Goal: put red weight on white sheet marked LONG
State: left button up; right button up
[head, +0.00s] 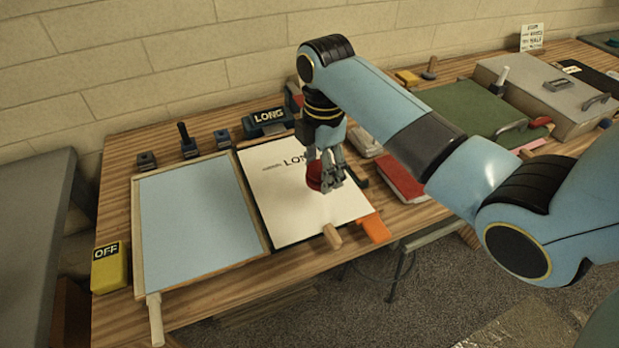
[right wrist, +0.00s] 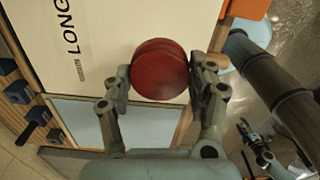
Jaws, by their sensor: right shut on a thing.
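The red weight (head: 314,178) is a round, dark red piece. My right gripper (head: 328,183) is shut on it, and the right wrist view shows the weight (right wrist: 160,69) between the two fingers (right wrist: 160,85). In the head view the weight appears over the right half of the white sheet (head: 285,210) marked LONG; whether it touches the sheet I cannot tell. The sheet also shows behind the weight in the right wrist view (right wrist: 100,70). A small, dark gripper-like part, likely my left gripper (right wrist: 250,132), shows at the lower right there, its jaws unclear.
A wood-framed tray with a pale blue surface (head: 195,215) lies left of the sheet. A wooden block (head: 332,236) and an orange piece (head: 374,228) sit at the sheet's front edge. A LONG-labelled block (head: 268,117) stands behind it. A yellow OFF block (head: 110,268) is at the left.

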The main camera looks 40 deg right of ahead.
aim_at(308, 169)
jog(key=w+f, duration=0.1)
jog(key=w+a, duration=0.1)
jog(key=shift+w+f, duration=0.4)
notch_tip(308, 169, down, 3)
jog(key=shift+a+f, duration=0.1)
pick_arm(q)
jog(key=shift+w+d+r, duration=0.15)
jog(key=shift+w+d, duration=0.2)
jog(key=shift+w, duration=0.1)
pick_arm(e)
jog(key=shift+f, duration=0.4)
jog(key=o, duration=1.6)
jog(key=shift+f, duration=0.15)
pick_arm(q)
jog(key=shift+s+a, duration=0.1)
jog(key=shift+a, duration=0.05)
pick_arm(e)
jog(key=shift+o, duration=0.2)
notch_tip(308, 169, up, 12)
jog(key=shift+r, duration=0.2)
